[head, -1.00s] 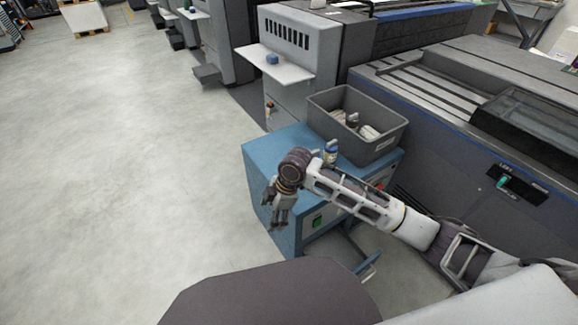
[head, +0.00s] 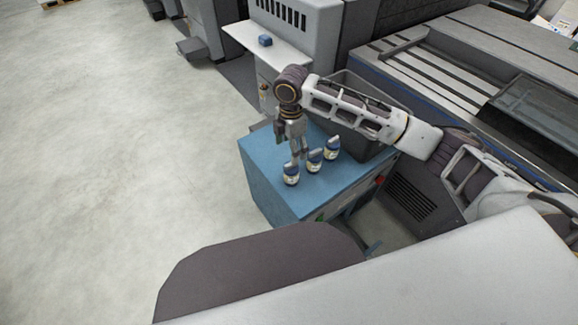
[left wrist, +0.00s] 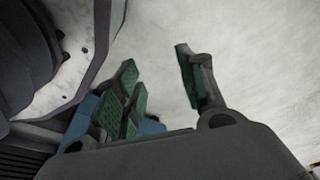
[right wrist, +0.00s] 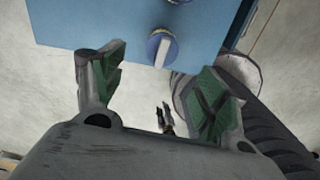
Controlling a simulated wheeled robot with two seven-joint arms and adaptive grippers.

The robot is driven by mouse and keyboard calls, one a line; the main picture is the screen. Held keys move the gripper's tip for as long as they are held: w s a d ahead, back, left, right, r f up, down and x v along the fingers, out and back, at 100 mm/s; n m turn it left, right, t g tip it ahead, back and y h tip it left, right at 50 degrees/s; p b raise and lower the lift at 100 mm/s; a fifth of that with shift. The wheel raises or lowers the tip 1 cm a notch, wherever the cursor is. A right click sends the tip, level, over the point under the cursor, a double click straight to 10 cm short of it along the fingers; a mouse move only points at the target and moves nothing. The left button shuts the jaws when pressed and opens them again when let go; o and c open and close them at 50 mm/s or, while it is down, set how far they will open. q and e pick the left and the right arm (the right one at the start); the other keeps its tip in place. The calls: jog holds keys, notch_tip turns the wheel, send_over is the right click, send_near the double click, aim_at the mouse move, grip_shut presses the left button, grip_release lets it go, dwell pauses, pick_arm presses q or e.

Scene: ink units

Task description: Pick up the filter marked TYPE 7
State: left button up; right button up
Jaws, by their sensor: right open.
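Three small filters with blue and white bodies stand in a row on the blue cabinet (head: 265,170): a near one (head: 291,176), a middle one (head: 315,161) and a far one (head: 332,147). No TYPE marking is legible. My right gripper (head: 299,158) points down over the cabinet, open, close to the near filter; the head view does not settle whether they touch. In the right wrist view one filter (right wrist: 162,48) lies beyond the open, empty fingers, and another (right wrist: 178,2) is cut by the top edge. My left gripper (left wrist: 163,88) is open and empty over the floor.
A grey bin (head: 350,95) stands at the back of the cabinet, partly hidden by my right arm. Grey machines (head: 440,70) line the back and right. A white shelf (head: 268,42) juts out behind. The floor at left is clear.

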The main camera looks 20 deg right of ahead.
aim_at(291, 172)
jog(key=shift+w+r, duration=0.1)
dwell(0.3)
jog(key=shift+f, duration=0.5)
notch_tip(291, 172, down, 6)
jog(key=shift+r+b, duration=0.1)
jog(key=shift+b, duration=0.65)
pick_arm(q)
jog(key=shift+w+d+r, duration=0.3)
jog(key=shift+r, duration=0.45)
jog(key=shift+w+d+r, duration=0.35)
jog(key=shift+r, duration=0.35)
jog(key=shift+w+d+r, duration=0.3)
jog(key=shift+r, duration=0.45)
pick_arm(e)
jog(key=shift+f, duration=0.9)
jog(key=shift+f, duration=0.2)
